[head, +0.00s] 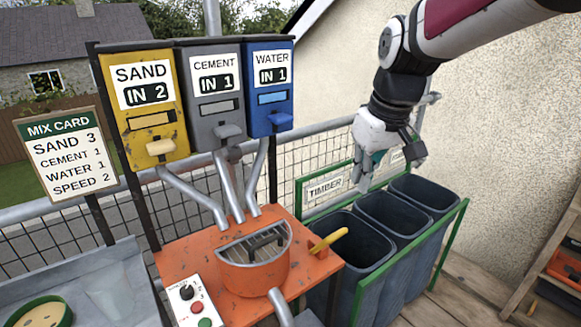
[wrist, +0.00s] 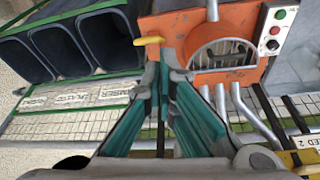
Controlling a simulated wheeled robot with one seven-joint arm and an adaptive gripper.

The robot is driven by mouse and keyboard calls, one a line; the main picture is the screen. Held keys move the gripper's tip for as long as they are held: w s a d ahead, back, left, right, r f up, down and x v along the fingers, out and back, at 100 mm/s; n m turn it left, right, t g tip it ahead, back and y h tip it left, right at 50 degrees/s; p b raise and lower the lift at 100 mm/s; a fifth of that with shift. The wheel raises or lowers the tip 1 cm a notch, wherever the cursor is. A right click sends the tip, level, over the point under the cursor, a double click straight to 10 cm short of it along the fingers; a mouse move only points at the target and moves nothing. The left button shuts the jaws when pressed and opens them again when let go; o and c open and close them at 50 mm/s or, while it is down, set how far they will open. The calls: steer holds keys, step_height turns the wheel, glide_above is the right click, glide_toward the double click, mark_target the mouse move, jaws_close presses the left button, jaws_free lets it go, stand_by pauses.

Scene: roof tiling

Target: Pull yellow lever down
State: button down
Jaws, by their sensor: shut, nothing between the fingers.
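The yellow lever (head: 328,241) sticks out from an orange bracket at the right side of the orange mixer bench, angled up to the right. In the wrist view the yellow lever (wrist: 150,40) lies just ahead of my fingertips, a little to their left. My gripper (head: 366,172) is above and to the right of the lever, over the bins, and appears apart from it. In the wrist view my gripper (wrist: 165,72) shows its teal-padded fingers meeting at the tips, shut and empty.
The orange mixer drum (head: 255,262) with its grate stands left of the lever. A control box (head: 194,305) sits at the bench front. SAND (head: 145,105), CEMENT (head: 212,88) and WATER (head: 270,85) hoppers stand behind. Dark bins (head: 352,250) in a green frame stand right.

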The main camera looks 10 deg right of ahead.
steer(key=w+f+n, duration=0.1)
steer(key=w+f, duration=0.2)
steer(key=w, duration=0.3)
steer(key=w+f+n+p, duration=0.1)
steer(key=w+f, duration=0.3)
steer(key=w, duration=0.3)
steer(key=shift+w+f+g+y, duration=0.2)
steer(key=shift+f+g+y, duration=0.1)
steer(key=p, duration=0.1)
glide_above(340, 230)
steer(key=w+a, duration=0.2)
steer(key=w, duration=0.1)
steer(key=s+d+f+x, duration=0.1)
steer(key=s+x, duration=0.1)
steer(key=x, duration=0.8)
steer(key=shift+s+d+f+p, duration=0.3)
steer(key=shift+s+f+p, duration=0.1)
steer(key=shift+f, duration=0.2)
steer(key=shift+s+d+f+p, duration=0.3)
steer(key=shift+s+f, duration=0.1)
steer(key=shift+f, duration=0.25)
steer(key=shift+s+d+f, duration=0.15)
steer(key=shift+s+d, duration=0.1)
steer(key=shift+s, duration=0.2)
steer(key=shift+s+d+f, duration=0.1)
steer(key=shift+s+d, duration=0.05)
steer(key=shift+s, duration=0.1)
